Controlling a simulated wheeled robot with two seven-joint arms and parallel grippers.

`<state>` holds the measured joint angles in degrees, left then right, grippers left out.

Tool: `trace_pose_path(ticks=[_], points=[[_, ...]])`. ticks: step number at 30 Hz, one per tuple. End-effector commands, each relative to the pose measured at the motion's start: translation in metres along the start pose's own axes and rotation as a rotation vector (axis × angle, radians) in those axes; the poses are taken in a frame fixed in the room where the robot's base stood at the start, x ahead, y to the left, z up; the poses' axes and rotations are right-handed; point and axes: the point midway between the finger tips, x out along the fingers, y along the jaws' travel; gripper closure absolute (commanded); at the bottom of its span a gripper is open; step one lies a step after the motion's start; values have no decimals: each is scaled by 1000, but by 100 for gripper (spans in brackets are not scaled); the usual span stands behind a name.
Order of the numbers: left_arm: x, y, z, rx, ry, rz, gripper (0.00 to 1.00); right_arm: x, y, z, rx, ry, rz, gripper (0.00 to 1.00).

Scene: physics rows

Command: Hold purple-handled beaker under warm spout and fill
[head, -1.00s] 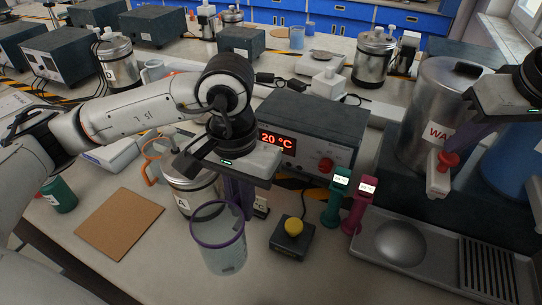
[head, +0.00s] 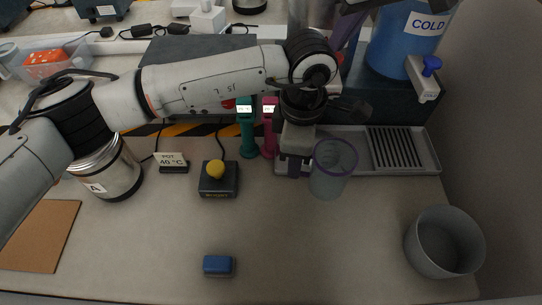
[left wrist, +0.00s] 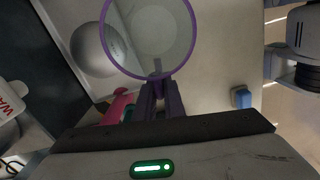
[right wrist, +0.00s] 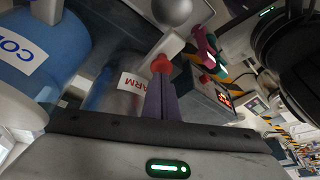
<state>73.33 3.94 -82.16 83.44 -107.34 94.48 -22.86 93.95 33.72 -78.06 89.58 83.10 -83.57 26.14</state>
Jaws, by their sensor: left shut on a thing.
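The clear beaker with a purple rim and handle (head: 331,172) is held upright just in front of the drip tray (head: 354,152). My left gripper (head: 296,166) is shut on its purple handle; the left wrist view shows the fingers on the handle below the rim (left wrist: 104,45). I see no clear water level in the beaker. The WARM urn (right wrist: 128,84) shows in the right wrist view with its red tap knob (right wrist: 161,64). My right gripper (right wrist: 162,92) has its fingers close together, tips at the knob; contact is unclear. In the head view my left arm hides the warm spout.
The blue COLD urn (head: 400,45) with a blue knob stands right of the warm one. Teal (head: 247,130) and magenta (head: 269,130) thermometers stand left of the beaker. A yellow-button box (head: 218,180), blue block (head: 219,266) and grey bowl (head: 443,240) sit on the bench.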

Motion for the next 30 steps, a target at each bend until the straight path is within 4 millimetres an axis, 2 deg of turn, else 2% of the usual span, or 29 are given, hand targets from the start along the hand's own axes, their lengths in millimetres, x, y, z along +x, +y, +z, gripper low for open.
trace_pose_path(ticks=[8,30], points=[[0,15,-1,-14,-1,1,100,0,0,0,0,0,0,100],[0,73,-12,-12,-2,0,100,0,0,0,0,0,0,100]])
